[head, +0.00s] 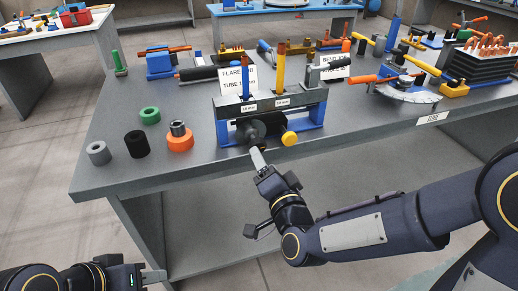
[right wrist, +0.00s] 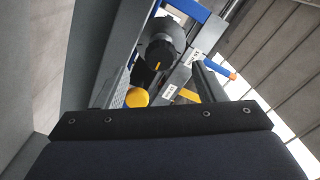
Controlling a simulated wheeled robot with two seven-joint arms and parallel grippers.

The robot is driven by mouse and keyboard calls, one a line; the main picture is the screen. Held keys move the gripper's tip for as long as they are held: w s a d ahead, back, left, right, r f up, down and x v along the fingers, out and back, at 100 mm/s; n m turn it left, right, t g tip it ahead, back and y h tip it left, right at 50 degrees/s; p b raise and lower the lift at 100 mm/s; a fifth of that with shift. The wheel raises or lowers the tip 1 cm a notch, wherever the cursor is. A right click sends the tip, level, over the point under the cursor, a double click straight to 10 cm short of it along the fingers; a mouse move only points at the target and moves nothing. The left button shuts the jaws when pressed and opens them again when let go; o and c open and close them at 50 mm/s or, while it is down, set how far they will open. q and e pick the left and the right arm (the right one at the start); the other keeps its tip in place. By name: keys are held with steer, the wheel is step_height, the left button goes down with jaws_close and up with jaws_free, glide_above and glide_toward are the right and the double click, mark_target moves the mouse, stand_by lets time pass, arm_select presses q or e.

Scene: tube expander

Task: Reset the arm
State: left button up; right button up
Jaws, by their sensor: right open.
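The tube expander (head: 270,108) stands at the table's front edge in the head view. It has blue supports, a black round knob (head: 250,132), a yellow knob (head: 290,138) and upright handles. My right gripper (head: 258,157) points up at it from just below and in front of the black knob. In the right wrist view its fingers are apart, with the black knob (right wrist: 162,50) seen beyond and between them. I cannot tell whether they touch it. My left gripper (head: 152,277) is low at the left, away from the table; its opening is unclear.
Grey (head: 99,153), black (head: 136,144), green (head: 150,115) and orange (head: 180,138) ring-shaped pieces stand left of the expander on the grey table (head: 95,182). A bending tool with a dial (head: 408,90) is to the right. Several other tools fill the back.

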steer(key=s+d+f+n+g, duration=0.1)
steer(key=s+d+n+g, duration=0.45)
steer(key=d, duration=0.55)
steer(key=s+d+f+g+h, duration=0.1)
steer(key=s+d+f+g, duration=0.2)
steer(key=s, duration=0.5)
steer(key=s+d+f+g+h, duration=0.1)
steer(key=s+d+g, duration=0.3)
steer(key=s, duration=0.5)
arm_select(q)
step_height(320, 180, up, 17)
steer(key=p, duration=1.6)
steer(key=shift+f+p, duration=0.2)
steer(key=shift+p, duration=0.1)
arm_select(e)
step_height(320, 180, up, 16)
steer(key=shift+s+d+n+t, duration=0.3)
steer(key=shift+s+n+t, duration=0.05)
steer(key=shift+s+t, duration=0.1)
arm_select(q)
steer(key=shift+o, duration=0.3)
arm_select(e)
steer(key=shift+f, duration=0.15)
